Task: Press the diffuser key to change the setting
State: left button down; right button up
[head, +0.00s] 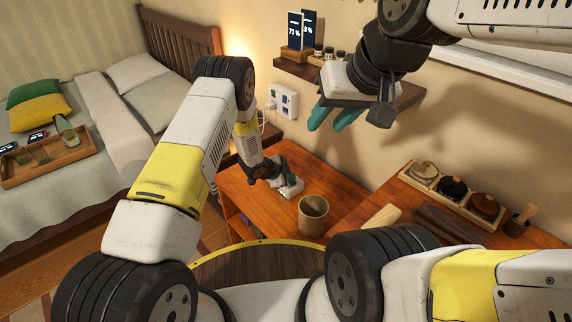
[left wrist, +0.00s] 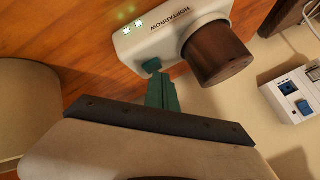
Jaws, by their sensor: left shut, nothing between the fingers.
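The diffuser is a white box (left wrist: 165,35) with a dark brown round top (left wrist: 217,53). It stands on the orange-brown wooden desk. In the head view my left gripper (head: 281,184) partly covers the diffuser (head: 292,189). My right gripper (head: 331,122) is open and empty, high near the wall shelf.
A brown cup (head: 313,214) stands on the desk (head: 245,195) close to the diffuser. A wall socket (head: 285,101) is behind. A tray of lidded jars (head: 408,178) is at right. The wall shelf (head: 408,96) is beside my right gripper. A bed (head: 95,110) is at left.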

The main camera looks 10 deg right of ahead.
aim_at(290, 182)
pick_arm(q)
jog(key=shift+r, duration=0.45)
jog(key=shift+r, duration=2.5)
